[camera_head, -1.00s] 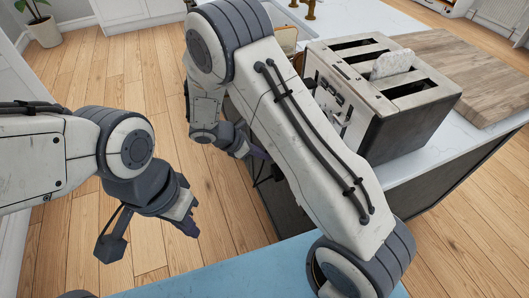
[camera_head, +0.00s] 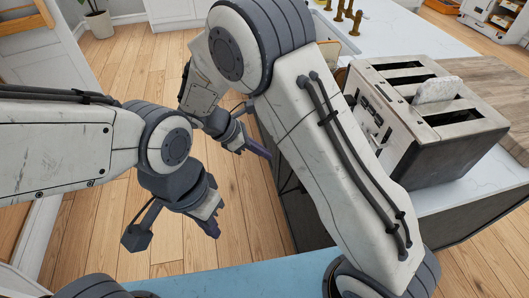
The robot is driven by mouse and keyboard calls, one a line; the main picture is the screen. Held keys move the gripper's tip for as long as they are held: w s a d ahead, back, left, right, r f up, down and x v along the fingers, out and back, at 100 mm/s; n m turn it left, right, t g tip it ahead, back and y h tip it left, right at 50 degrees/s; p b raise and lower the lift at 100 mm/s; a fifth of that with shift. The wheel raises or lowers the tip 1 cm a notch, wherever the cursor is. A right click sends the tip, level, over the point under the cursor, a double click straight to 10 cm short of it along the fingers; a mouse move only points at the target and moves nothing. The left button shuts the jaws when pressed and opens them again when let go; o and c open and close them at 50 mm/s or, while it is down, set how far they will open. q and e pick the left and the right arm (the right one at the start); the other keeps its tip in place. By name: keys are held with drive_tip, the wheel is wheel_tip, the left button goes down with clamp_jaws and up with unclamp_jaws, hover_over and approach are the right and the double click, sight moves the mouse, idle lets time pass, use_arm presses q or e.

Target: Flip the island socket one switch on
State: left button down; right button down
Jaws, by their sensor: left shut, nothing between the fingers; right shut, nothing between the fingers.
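The island (camera_head: 460,206) has a white marble top and a dark side, on the right. No socket or switch can be made out on it; my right arm covers much of the near side. My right gripper (camera_head: 264,152) is shut and empty, beside the island's left end; whether it touches the island cannot be told. My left gripper (camera_head: 213,229) is shut and empty, pointing down over the wooden floor, away from the island.
A toaster (camera_head: 425,150) with a slice of bread stands on the island, close behind my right arm. A wooden board (camera_head: 500,90) and brass taps (camera_head: 348,12) are on the top too. Floor is open at the left; a potted plant (camera_head: 98,20) stands far back.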

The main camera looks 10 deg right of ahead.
drive_tip(key=shift+a+f+b, duration=0.15)
drive_tip(key=shift+f+b, duration=0.65)
drive_tip(key=shift+b, duration=0.3)
drive_tip(key=d+r+x, duration=0.1)
drive_tip(key=d+x, duration=0.1)
drive_tip(key=x, duration=1.1)
drive_tip(key=shift+r, duration=0.3)
drive_tip(key=shift+a, duration=0.2)
